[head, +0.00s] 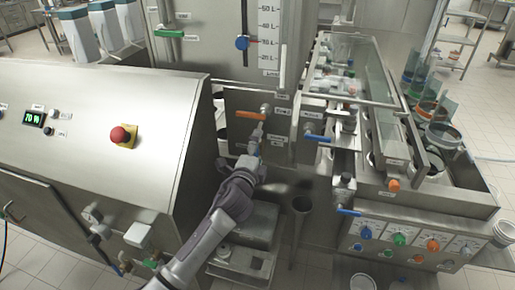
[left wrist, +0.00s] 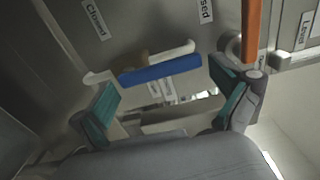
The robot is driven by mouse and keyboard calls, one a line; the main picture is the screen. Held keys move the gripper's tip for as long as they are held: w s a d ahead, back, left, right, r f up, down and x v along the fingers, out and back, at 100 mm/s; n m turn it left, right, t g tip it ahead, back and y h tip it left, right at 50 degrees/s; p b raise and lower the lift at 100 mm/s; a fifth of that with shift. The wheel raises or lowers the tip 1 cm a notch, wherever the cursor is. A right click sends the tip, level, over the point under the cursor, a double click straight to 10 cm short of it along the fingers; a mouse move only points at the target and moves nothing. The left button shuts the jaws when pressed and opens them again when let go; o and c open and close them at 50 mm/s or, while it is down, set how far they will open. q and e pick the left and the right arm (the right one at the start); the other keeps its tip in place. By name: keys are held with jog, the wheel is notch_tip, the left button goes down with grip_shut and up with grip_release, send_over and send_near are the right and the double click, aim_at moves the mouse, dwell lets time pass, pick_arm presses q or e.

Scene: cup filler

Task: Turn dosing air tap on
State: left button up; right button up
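In the left wrist view a blue lever handle (left wrist: 160,68) lies nearly level in front of a steel panel, near labels reading "Closed". An orange handle (left wrist: 250,30) stands to its upper right. My left gripper (left wrist: 168,100) is open, with teal-padded fingers on either side below the blue handle and nothing clearly gripped. In the head view my left gripper (head: 257,133) is just below the orange handle (head: 252,115) on the panel. Another blue handle (head: 319,138) is to its right. I cannot tell which tap is labelled dosing air. My right gripper is not in view.
A steel cabinet (head: 110,95) with a red emergency button (head: 120,135) stands left. A filling machine with coloured knobs (head: 399,239) stands right.

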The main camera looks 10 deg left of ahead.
pick_arm(q)
jog(key=s, duration=1.2)
jog(key=shift+a, duration=0.25)
